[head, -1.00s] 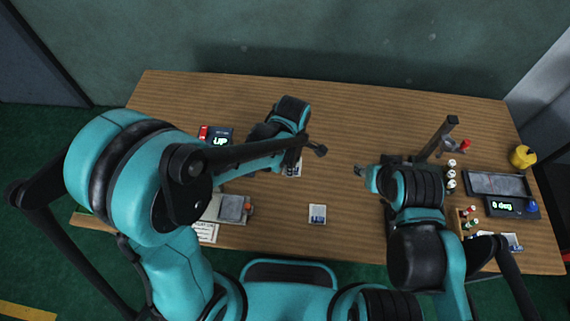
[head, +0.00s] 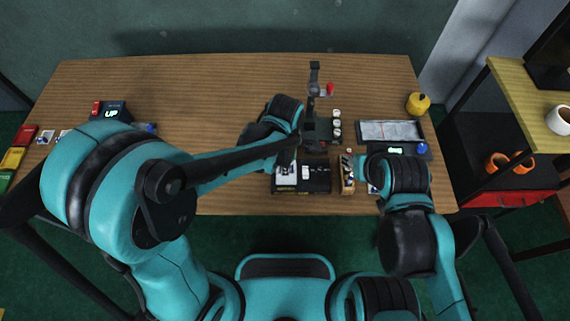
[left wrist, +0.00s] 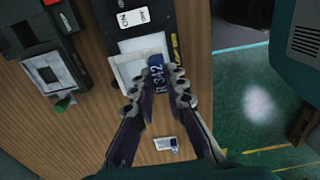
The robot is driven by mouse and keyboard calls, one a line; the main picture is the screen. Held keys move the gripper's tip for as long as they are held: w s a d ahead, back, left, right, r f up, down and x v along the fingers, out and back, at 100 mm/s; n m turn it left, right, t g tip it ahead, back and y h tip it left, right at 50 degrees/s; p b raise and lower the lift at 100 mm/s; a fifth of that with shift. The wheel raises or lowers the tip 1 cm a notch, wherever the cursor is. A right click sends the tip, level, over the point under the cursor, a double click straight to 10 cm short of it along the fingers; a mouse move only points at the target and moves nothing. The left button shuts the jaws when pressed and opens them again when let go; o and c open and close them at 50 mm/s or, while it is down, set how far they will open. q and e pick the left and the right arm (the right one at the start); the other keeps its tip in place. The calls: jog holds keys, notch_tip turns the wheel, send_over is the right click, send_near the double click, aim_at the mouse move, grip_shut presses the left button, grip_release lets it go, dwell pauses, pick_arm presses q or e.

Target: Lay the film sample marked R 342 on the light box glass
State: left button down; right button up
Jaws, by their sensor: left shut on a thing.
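My left gripper (left wrist: 158,80) is shut on the film sample (left wrist: 157,68) by its dark blue tab, marked R 342. The light box (left wrist: 107,50) is black with a white glass and an ON label, and the sample's pale sheet shows over the glass. I cannot tell whether the sheet touches it. In the head view the light box (head: 317,187) is at the front of the table, just below my left gripper (head: 286,158). My right arm is to the right of it; its fingers do not show.
Another small sample (left wrist: 165,144) lies on the table. In the head view, small bottles (head: 337,124), a wooden holder (head: 347,178), a tray (head: 390,131) and a yellow container (head: 418,103) are rightward.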

aim_at(285, 180)
pick_arm(q)
jog(key=shift+f, duration=0.15)
jog(key=shift+f+b, duration=0.75)
jog(key=shift+f, duration=0.1)
jog(key=shift+f+b, duration=1.45)
jog(key=shift+f, duration=0.35)
jog(key=shift+f+b, duration=0.3)
jog(key=shift+b, duration=0.05)
jog(key=c, duration=0.9)
grip_release()
jog(key=shift+r, duration=0.1)
jog(key=shift+r+p, duration=2.8)
jog(key=shift+r, duration=0.7)
